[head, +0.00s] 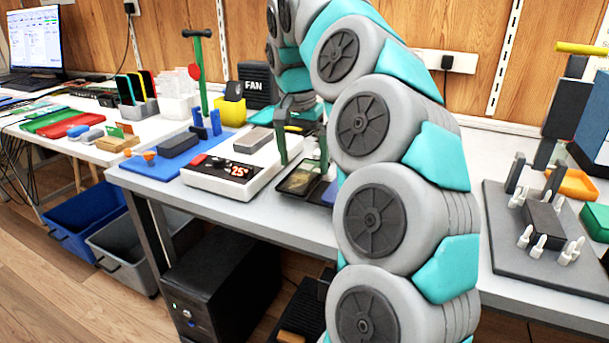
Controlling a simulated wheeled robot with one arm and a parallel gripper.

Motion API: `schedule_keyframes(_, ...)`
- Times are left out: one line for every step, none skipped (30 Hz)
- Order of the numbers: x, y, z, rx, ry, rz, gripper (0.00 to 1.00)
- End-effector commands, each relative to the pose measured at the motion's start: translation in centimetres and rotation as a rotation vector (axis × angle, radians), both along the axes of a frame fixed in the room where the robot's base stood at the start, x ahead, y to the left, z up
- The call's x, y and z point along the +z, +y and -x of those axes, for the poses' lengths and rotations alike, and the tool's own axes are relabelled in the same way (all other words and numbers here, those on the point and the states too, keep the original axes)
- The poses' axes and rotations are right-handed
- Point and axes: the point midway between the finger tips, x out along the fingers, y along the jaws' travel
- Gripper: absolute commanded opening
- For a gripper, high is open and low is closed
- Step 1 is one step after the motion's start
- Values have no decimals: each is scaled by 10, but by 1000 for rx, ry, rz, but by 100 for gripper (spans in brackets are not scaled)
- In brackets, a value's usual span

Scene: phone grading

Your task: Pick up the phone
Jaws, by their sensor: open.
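Between and just below the fingertips, a dark, flat, phone-like slab (299,182) with a brownish face lies near the bench's front edge. I cannot tell whether the fingers touch it. A bluish dark slab (329,194) lies right of it, partly hidden by my arm. A dark block (178,145) lies on the blue mat (150,170).
A black FAN box (256,84), a yellow cup (232,110) and a green stand (201,75) are behind. A grey fixture plate (500,240) with white pegs is at right. Red and green trays (70,127) are at left. Bins (85,220) stand on the floor.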

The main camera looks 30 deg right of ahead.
Motion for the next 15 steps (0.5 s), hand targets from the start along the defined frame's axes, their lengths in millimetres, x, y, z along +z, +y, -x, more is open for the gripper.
schedule_keyframes(-6,-1,-1,2,1,1,100)
schedule_keyframes(-9,-1,-1,1,0,1,100)
schedule_keyframes(-13,-1,-2,0,0,0,100)
schedule_keyframes(-15,-2,-2,0,0,0,100)
schedule_keyframes(-17,-2,-2,1,1,-1,100)
schedule_keyframes(-19,-2,-2,1,2,0,100)
schedule_keyframes(-19,-2,-2,1,2,0,100)
schedule_keyframes(-19,-2,-2,1,1,1,100)
schedule_keyframes(-19,-2,-2,0,1,1,100)
schedule_keyframes(-19,-2,-2,0,1,1,100)
schedule_keyframes(-19,-2,-2,0,0,0,100)
schedule_keyframes(-19,-2,-2,0,-1,1,100)
schedule_keyframes(-19,-2,-2,0,-1,1,97)
schedule_keyframes(-19,-2,-2,0,-1,1,93)
schedule_keyframes(-19,-2,-2,0,-1,1,89)
